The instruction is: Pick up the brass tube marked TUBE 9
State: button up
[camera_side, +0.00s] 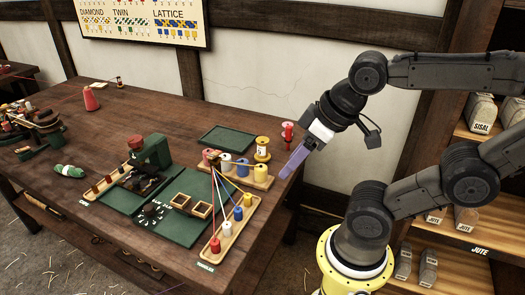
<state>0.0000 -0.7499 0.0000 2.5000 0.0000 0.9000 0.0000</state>
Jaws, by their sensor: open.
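I cannot make out a brass tube marked TUBE 9 in the side view, and no TUBE 9 lettering is readable at this size. My gripper (289,174) is at the right end of the table, with its purple fingers pointing down and left. It is beside a red spool (287,131) and right of a wooden rack of spools (262,180). Its fingers overlap in this view, and nothing shows held between them. Small pale pieces (152,211) lie on a dark patch of the green mat, too small to identify.
The wooden table (110,115) has bare room at its back left. A green tray (225,139), a green machine (152,152), small wooden boxes (201,209) and a front spool rack (213,250) crowd its right half. Coloured cords rise to a post. Shelves (490,205) stand at right.

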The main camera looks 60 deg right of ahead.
jog(key=shift+o, duration=0.3)
jog(key=o, duration=0.6)
